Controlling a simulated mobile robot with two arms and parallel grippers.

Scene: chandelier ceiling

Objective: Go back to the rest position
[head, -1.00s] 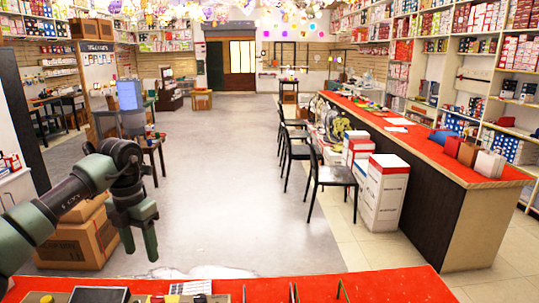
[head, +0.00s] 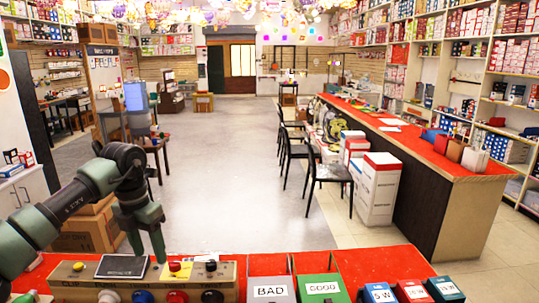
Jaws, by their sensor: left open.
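My left arm comes in from the left, and its dark green left gripper (head: 148,256) points down with its fingers apart and nothing between them. It hangs over the far edge of the red-topped table (head: 390,259), near the brown panel (head: 74,287). My right gripper is not in view.
The panel carries a dark screen (head: 122,266) and several coloured knobs. A grey BAD bin (head: 270,292), a green GOOD bin (head: 323,289) and several small labelled boxes, one blue (head: 379,293), stand to its right. Cardboard boxes (head: 88,232) lie beyond. Open floor (head: 240,180) stretches ahead.

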